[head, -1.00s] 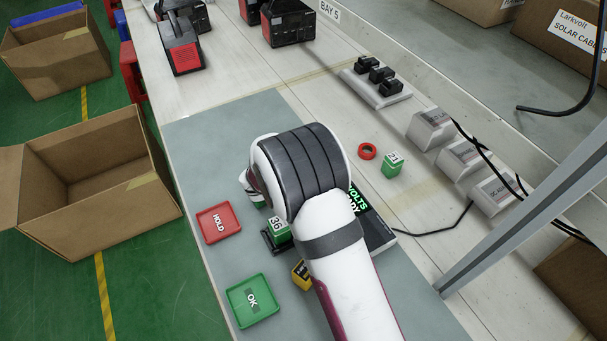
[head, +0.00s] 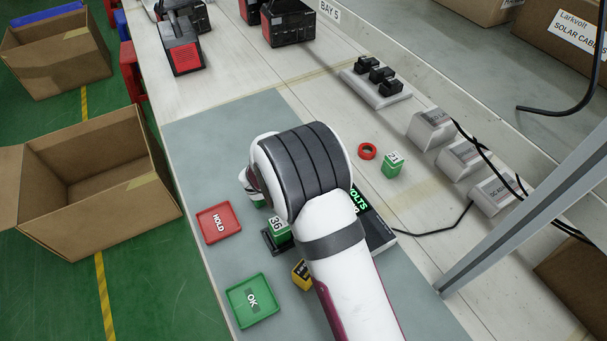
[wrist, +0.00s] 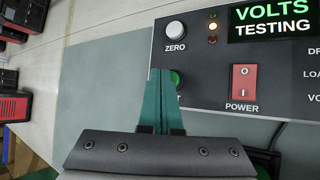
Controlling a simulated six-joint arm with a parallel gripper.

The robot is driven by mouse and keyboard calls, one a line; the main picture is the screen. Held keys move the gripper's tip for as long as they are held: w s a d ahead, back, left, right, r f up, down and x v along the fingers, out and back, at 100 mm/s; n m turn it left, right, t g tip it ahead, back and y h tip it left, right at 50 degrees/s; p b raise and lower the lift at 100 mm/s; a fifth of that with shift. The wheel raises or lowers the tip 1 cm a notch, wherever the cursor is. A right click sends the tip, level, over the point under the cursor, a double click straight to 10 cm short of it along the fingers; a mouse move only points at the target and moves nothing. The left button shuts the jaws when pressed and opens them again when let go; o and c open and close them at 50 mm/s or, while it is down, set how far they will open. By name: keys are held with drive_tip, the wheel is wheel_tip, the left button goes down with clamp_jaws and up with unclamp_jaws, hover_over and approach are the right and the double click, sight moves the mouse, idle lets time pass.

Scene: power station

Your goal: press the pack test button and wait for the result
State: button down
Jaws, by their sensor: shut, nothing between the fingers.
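The tester (head: 378,232) stands on the grey mat, partly hidden by my arm. In the wrist view its display (wrist: 272,22) reads "VOLTS TESTING", and the middle lamp (wrist: 212,26) glows. A green button (wrist: 178,79) shows at the panel's left edge, partly covered by my gripper (wrist: 166,72). My gripper is shut and empty, its fingertips at the button; I cannot tell whether they press it. In the head view my arm hides the fingers. A green pack marked 36 (head: 279,229) sits in a black cradle (head: 270,244) left of the tester.
A white ZERO button (wrist: 176,31) and red POWER switch (wrist: 244,84) are near the fingers. A red HOLD tray (head: 205,236) and green OK tray (head: 241,309) lie left. A yellow pack (head: 299,276), another green pack (head: 391,167) and a red ring (head: 367,151) lie nearby.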

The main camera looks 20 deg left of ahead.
drive_tip(key=shift+r, duration=0.35)
drive_tip(key=shift+r, duration=0.1)
drive_tip(key=shift+r, duration=2.45)
